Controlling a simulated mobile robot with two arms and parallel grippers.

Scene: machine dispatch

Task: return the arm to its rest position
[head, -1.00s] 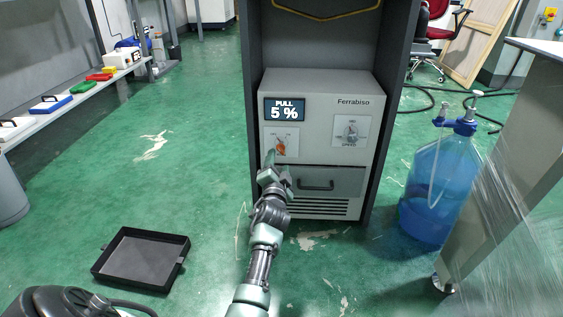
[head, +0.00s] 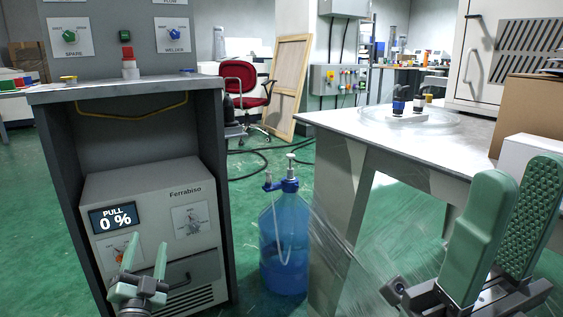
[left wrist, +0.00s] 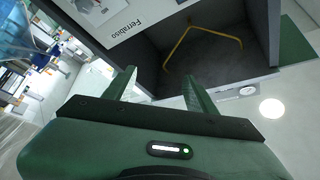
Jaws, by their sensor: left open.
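My left gripper (head: 146,262) is open and empty, in front of the grey Ferrabiso machine (head: 145,185) at the lower left of the head view. Its fingers point up and overlap the machine's left dial plate, whose knob is mostly hidden. In the left wrist view the two fingers (left wrist: 161,90) stand apart with nothing between them, and the machine's labelled face shows beyond. My right gripper (head: 520,185) is large at the lower right of the head view. Its fingers are apart, with one ribbed inner pad showing and nothing between them.
The machine sits inside a dark cabinet (head: 218,120). A blue water bottle (head: 284,245) stands on the green floor to the right. A metal table (head: 345,123) with boxes is further right, behind my right gripper.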

